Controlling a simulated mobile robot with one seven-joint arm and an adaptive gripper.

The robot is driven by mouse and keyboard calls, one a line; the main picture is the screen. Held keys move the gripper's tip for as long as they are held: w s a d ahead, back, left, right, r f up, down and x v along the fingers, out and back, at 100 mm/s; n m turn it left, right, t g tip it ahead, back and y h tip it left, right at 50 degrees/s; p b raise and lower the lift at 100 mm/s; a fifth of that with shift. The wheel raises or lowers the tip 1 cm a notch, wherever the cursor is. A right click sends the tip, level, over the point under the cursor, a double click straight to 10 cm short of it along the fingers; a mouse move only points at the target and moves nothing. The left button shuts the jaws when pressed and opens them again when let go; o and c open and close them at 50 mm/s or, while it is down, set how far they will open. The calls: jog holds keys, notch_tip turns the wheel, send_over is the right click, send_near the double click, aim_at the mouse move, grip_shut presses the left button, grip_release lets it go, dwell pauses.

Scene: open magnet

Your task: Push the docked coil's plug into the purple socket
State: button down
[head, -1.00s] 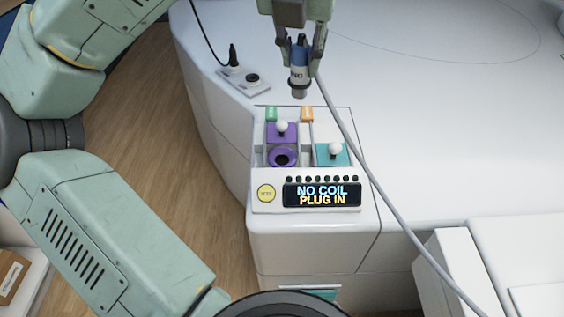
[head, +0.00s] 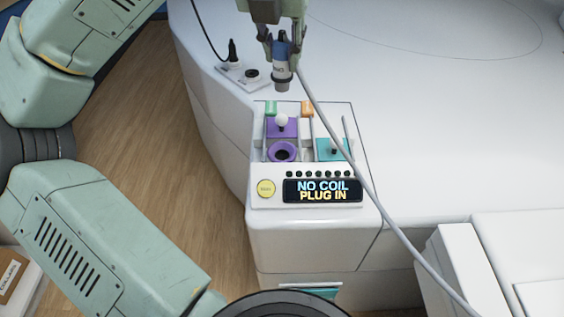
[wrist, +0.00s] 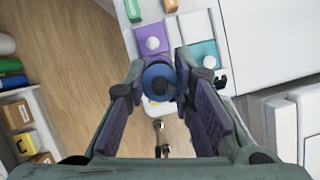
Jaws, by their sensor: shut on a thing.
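My gripper (head: 281,42) is shut on the coil's plug (head: 281,72), a blue and grey cylinder held upright with its dark end down. In the wrist view the plug (wrist: 158,82) shows end-on between the fingers. A grey cable runs from near the plug down to the lower right. The purple socket (head: 282,152) is a round dark hole in a purple block on the panel. The plug is above and behind it in the head view, clear of the panel. In the wrist view the socket's hole is hidden, apparently behind the plug and gripper.
A purple slider with a white knob (head: 282,121) stands behind the socket. The display (head: 322,190) reads "NO COIL PLUG IN" beside a yellow button (head: 266,188). A black plug (head: 233,52) stands at the back left.

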jog(key=shift+f+b, duration=5.8)
jog(key=shift+f, duration=1.45)
jog(key=shift+f+b, duration=1.5)
jog(key=shift+f, duration=0.2)
jog(key=c, duration=1.3)
grip_release()
jog(key=v, duration=1.2)
